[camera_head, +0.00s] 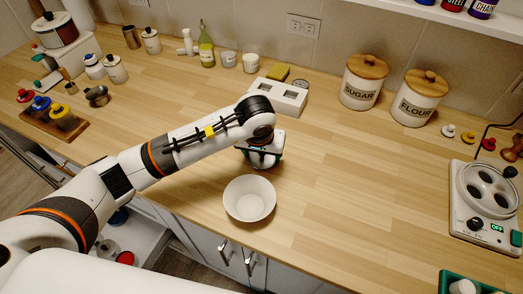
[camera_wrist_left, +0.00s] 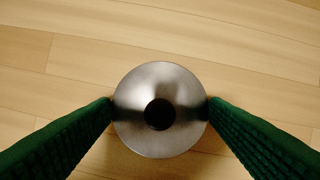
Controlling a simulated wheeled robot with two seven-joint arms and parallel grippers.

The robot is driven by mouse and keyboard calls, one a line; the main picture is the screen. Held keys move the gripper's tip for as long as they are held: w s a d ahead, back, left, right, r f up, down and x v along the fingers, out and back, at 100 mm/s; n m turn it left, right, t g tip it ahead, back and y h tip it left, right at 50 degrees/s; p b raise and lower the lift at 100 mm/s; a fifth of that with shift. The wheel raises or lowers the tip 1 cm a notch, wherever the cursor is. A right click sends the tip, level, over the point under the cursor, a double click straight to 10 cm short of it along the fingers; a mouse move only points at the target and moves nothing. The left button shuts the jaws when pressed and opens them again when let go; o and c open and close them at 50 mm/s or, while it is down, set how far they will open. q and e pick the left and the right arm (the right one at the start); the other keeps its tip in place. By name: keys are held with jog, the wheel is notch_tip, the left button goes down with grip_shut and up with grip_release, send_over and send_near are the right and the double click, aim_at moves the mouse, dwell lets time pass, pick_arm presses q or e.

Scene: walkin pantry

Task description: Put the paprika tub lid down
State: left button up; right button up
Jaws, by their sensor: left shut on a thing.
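My left gripper (camera_head: 262,160) is over the wooden counter, just behind a white bowl. In the left wrist view, its two green-padded fingers (camera_wrist_left: 160,104) are shut on the rim of a round, shiny metal lid (camera_wrist_left: 160,78) with a dark knob in its middle. I take this to be the paprika tub lid; no label shows. The lid looks level over bare wood; I cannot tell whether it touches the counter. In the head view the lid is hidden by my gripper. My right gripper is not in view.
The white bowl (camera_head: 249,217) stands in front of my left gripper. A white slotted block (camera_head: 270,98) is behind it. Sugar (camera_head: 362,90) and flour (camera_head: 415,107) canisters stand back right. An appliance (camera_head: 480,222) is at the right. The counter (camera_head: 350,180) right of my gripper is clear.

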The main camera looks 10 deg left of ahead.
pick_arm(q)
jog(key=shift+f, duration=0.15)
jog(key=o, duration=1)
jog(key=shift+c, duration=0.2)
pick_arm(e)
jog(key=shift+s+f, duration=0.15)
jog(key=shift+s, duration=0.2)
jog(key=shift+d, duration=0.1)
pick_arm(q)
jog(key=shift+r, duration=0.25)
jog(key=b+v, duration=0.1)
jog(key=v, duration=1.1)
jog(key=shift+b, duration=0.3)
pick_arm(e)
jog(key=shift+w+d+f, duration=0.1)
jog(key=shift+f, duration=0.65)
pick_arm(q)
jog(key=shift+f, duration=0.1)
